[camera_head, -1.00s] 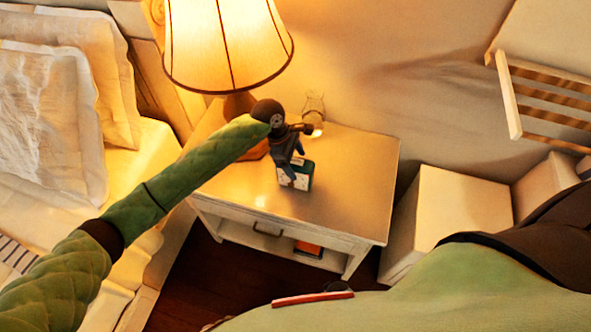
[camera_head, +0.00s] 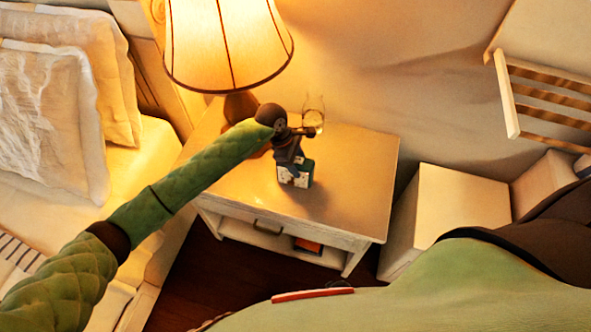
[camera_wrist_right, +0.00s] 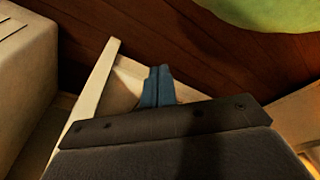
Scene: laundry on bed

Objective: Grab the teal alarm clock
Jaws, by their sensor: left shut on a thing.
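The small teal alarm clock (camera_head: 303,180) with a pale face is over the front middle of the white nightstand's top (camera_head: 350,190) in the head view. My left gripper (camera_head: 291,168) reaches in from the left and is shut on the clock from above. Its fingers hide part of the clock. I cannot tell whether the clock touches the top. My right gripper (camera_wrist_right: 157,87) shows in the right wrist view with its blue fingers together and nothing between them. It is away from the clock.
A lit lamp (camera_head: 228,45) stands behind my left gripper, and a glass (camera_head: 314,115) stands close beyond it. The right part of the nightstand top is clear. A bed (camera_head: 150,170) is on the left and a white box (camera_head: 455,210) on the right. An orange item (camera_head: 308,246) lies on the lower shelf.

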